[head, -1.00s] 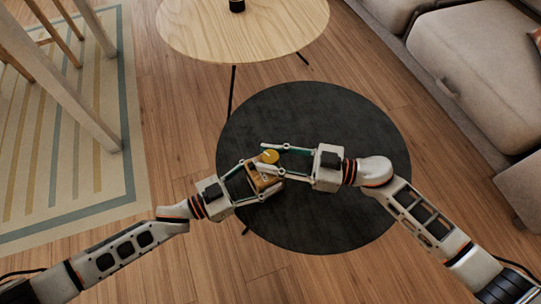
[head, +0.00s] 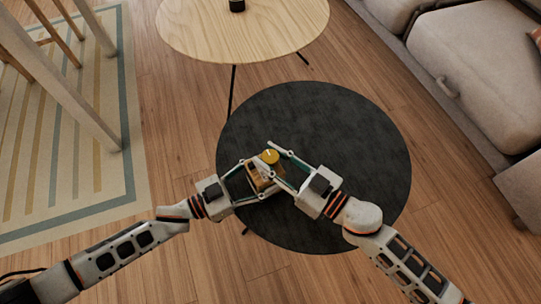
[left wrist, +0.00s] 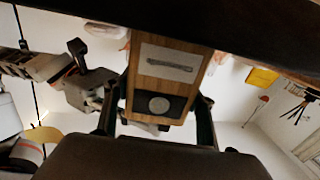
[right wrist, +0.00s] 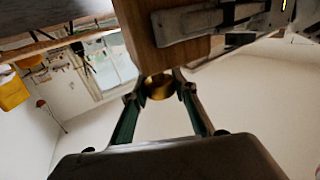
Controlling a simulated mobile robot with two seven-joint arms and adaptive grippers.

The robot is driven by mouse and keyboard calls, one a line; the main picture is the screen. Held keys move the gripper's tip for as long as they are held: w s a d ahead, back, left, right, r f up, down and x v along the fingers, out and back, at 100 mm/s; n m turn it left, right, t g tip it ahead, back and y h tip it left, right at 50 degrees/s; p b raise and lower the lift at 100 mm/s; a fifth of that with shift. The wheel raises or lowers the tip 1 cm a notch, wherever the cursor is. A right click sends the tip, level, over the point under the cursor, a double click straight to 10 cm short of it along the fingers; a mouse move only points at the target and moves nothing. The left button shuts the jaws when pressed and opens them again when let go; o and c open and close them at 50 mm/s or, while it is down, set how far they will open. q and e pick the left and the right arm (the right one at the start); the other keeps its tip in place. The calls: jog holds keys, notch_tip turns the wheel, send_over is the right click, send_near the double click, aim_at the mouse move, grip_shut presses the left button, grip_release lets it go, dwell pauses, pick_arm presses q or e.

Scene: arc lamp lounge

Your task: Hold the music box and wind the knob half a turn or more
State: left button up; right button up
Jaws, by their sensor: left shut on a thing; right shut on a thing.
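The music box (head: 258,178) is a small wooden block held above the round black table. My left gripper (head: 256,176) is shut on its body from the left; the box (left wrist: 172,65) also fills the middle of the left wrist view, with a pale plate and a dark panel with a grey disc. The round yellow knob (head: 270,157) is at the box's far end. My right gripper (head: 270,157) comes from the lower right, shut on the knob. In the right wrist view the brassy knob (right wrist: 159,87) sits between the fingertips, beside the box's wooden side (right wrist: 150,45).
The round black table (head: 340,140) lies beneath both grippers, its visible top bare. A light wood table (head: 240,35) with a small dark cup (head: 237,5) stands beyond. A sofa (head: 480,75) is at right, a striped rug (head: 70,140) at left.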

jog(key=o, duration=1.1)
jog(key=v, duration=1.2)
